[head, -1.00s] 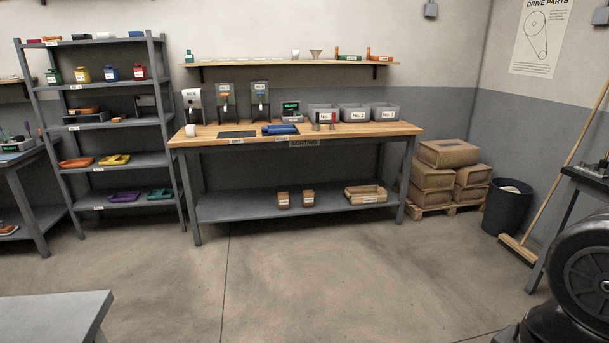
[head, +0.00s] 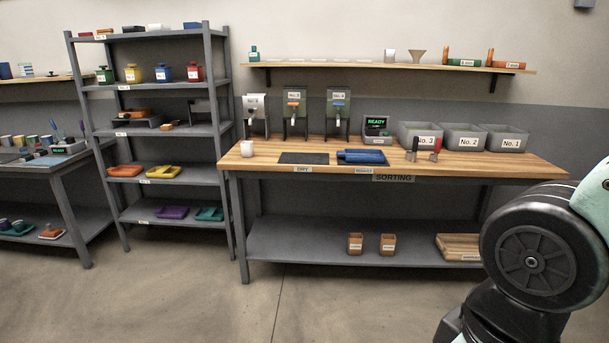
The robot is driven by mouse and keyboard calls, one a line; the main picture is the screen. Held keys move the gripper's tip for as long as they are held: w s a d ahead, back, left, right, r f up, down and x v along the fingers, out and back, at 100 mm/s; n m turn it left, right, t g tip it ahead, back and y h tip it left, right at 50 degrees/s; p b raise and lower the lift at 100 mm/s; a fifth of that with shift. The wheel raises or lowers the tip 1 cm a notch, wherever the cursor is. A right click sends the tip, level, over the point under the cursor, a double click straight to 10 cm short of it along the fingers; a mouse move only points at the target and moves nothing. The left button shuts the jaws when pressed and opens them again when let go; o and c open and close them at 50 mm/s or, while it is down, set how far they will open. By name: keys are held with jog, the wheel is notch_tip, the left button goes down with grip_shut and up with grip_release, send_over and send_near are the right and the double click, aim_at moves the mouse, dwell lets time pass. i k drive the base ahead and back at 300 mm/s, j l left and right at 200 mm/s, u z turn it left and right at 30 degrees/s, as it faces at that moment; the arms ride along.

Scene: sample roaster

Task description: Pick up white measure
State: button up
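A small white cup (head: 247,147) stands upright on the wooden top of the sorting bench (head: 466,168), near its left end. Another white cup-like vessel (head: 389,56) stands on the wall shelf above the bench, beside a brown funnel. I cannot tell from the picture which of the two is the white measure. Only a part of my arm shows at the lower right. My gripper is out of view.
Dispensers (head: 295,113), a display (head: 376,127) and grey bins (head: 462,136) stand along the bench's back. A grey rack (head: 168,131) stands left. Open floor lies before the bench.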

aim_at(246, 147)
jog(key=i+u, duration=0.2)
jog(key=i, duration=0.5)
jog(key=i+l+u, duration=0.2)
jog(key=i, duration=0.45)
jog(key=i+l+u, duration=0.2)
jog(key=i, duration=0.5)
jog(key=i+u, duration=0.2)
jog(key=i, duration=0.35)
jog(key=i+l+u, duration=0.2)
jog(key=i, duration=0.35)
jog(key=i+l+u, duration=0.2)
jog(key=i, duration=0.4)
jog(key=j, duration=0.1)
